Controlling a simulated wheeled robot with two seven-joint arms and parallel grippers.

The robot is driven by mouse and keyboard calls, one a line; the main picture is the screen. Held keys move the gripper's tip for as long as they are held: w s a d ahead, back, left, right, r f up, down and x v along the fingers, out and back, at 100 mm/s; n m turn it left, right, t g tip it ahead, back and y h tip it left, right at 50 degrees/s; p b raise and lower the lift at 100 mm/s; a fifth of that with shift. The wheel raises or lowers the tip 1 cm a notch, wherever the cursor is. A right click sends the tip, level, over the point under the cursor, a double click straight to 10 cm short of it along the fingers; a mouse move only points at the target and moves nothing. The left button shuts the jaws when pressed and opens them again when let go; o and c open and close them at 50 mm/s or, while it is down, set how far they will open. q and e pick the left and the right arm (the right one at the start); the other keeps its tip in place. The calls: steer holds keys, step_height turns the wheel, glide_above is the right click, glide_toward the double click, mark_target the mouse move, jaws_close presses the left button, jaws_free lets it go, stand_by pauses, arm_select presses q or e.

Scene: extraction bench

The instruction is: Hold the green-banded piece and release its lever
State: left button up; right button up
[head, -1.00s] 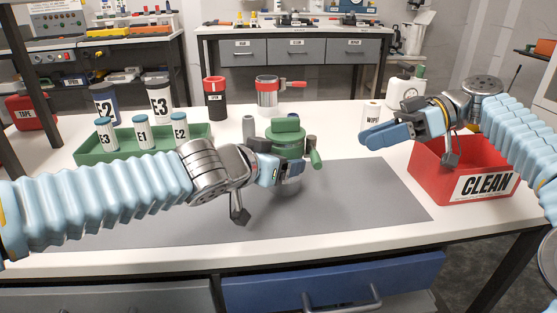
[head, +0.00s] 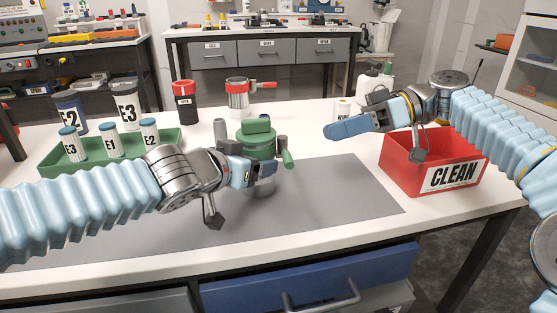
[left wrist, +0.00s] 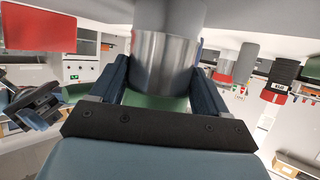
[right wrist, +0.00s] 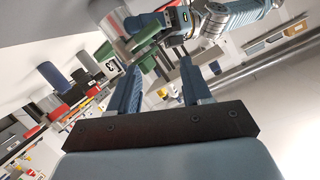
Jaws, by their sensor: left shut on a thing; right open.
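The green-banded piece (head: 258,141) stands above the grey mat in the head view, a metal body with a green band and green top. My left gripper (head: 264,172) is shut on the piece from the left and front. In the left wrist view the metal body (left wrist: 163,65) lies between both fingers, with green (left wrist: 160,102) behind it. My right gripper (head: 335,130) is open and empty, right of the piece and apart from it. The right wrist view shows the piece's metal body (right wrist: 113,22) beyond the fingers.
A red CLEAN bin (head: 408,180) stands at the right, below my right wrist. A green tray (head: 170,142) with several labelled vials is at the left. A red-handled metal piece (head: 238,97) and a dark red-banded bottle (head: 184,100) stand behind. The mat's (head: 340,195) right part is clear.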

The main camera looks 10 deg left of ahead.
steer(key=s+a+r+m+t+y, duration=0.1)
steer(key=s+r+m+t+y, duration=0.1)
steer(key=s+m+t, duration=0.45)
steer(key=m+t+h, duration=0.2)
steer(key=m+t, duration=0.3)
steer(key=m, duration=0.8)
glide_toward(285, 153)
steer(key=x, duration=0.5)
steer(key=f+x, duration=0.1)
steer(key=x, duration=0.2)
steer(key=shift+d+f, duration=0.1)
jaws_close()
